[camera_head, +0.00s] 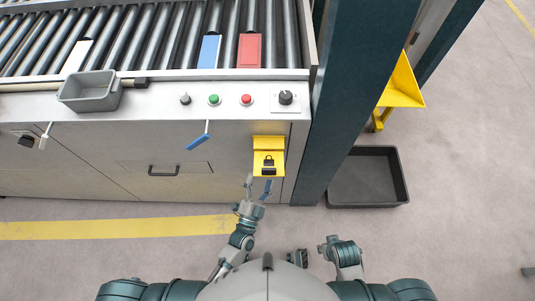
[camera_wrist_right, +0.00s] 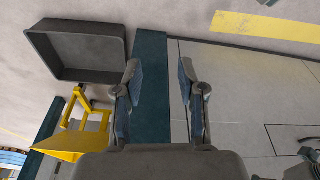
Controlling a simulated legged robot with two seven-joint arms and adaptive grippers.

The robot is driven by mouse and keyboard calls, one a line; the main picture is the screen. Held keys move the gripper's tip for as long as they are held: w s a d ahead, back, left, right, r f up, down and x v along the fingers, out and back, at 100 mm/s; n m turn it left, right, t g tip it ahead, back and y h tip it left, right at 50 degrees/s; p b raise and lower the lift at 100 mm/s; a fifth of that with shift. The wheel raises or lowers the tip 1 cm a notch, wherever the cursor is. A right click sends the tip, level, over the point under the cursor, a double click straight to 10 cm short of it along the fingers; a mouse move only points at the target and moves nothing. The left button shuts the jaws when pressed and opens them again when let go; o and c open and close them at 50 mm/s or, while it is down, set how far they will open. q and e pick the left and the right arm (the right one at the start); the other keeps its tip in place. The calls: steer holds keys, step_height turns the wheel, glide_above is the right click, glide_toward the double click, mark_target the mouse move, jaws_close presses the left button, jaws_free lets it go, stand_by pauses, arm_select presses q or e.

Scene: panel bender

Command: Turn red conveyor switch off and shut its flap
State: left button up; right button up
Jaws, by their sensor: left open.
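A yellow switch box (camera_head: 268,143) is on the front panel of the conveyor, at its right end, with a black padlock mark and a dark slot low on it. I cannot tell whether its flap is open or shut. No red switch shows there; a red button (camera_head: 246,100) sits on the ledge above. My left gripper (camera_head: 258,187) is open and empty, just below the yellow box, its fingers pointing up at it. I cannot tell whether it touches. My right gripper (camera_wrist_right: 159,72) is open and empty in the right wrist view.
A green button (camera_head: 214,100) and a black rotary knob (camera_head: 286,97) are on the ledge. A blue-handled lever (camera_head: 198,142) hangs left of the box. A dark post (camera_head: 352,90) stands to the right, with a black tray (camera_head: 367,204) on the floor beside it.

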mark_target(269, 156)
arm_select(q)
steer(key=x, duration=0.9)
steer(key=shift+w+d+b, duration=0.15)
steer(key=shift+b, duration=0.15)
arm_select(e)
steer(key=shift+v, duration=1.2)
steer(key=shift+d, duration=0.15)
arm_select(q)
steer(key=c, duration=0.9)
arm_select(e)
steer(key=shift+s+f, duration=0.1)
steer(key=shift+f, duration=0.05)
